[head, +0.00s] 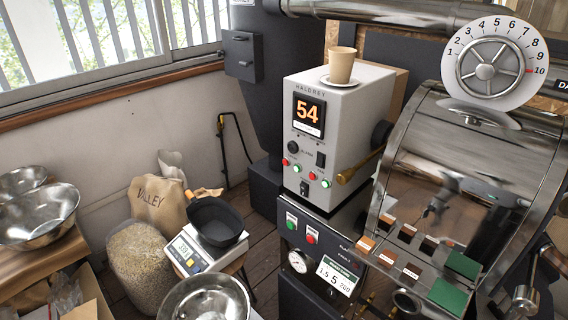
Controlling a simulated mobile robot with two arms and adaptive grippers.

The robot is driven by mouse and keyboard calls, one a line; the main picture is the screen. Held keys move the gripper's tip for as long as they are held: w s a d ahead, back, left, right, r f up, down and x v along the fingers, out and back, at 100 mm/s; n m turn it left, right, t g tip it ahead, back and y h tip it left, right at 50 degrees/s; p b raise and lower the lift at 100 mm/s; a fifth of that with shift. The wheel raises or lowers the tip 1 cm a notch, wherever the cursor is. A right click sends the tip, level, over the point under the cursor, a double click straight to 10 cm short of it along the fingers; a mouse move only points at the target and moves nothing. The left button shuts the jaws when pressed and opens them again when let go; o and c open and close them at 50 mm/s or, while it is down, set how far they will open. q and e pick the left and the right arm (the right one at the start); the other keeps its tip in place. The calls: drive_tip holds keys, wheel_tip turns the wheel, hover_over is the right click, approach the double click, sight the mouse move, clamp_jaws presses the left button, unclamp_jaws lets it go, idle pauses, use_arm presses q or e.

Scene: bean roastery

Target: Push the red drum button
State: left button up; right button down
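A red button (310,239) sits on a pale plate on the dark lower front panel (325,246) of the roaster, right of a green button (291,221) on a like plate. Smaller red buttons also show on the white control box (338,132), one at its left (285,162) and one farther right (312,176), among green ones. The labels are too small to read, so I cannot tell which red button is the drum's. Neither of my grippers is in view.
A cup (341,65) stands on a saucer on the control box. The brass-coloured handle (359,167) juts out beside it. A scale (190,252) with a dark pan and a steel bowl (204,297) stand left of the panel. The metal drum housing (465,165) is at right.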

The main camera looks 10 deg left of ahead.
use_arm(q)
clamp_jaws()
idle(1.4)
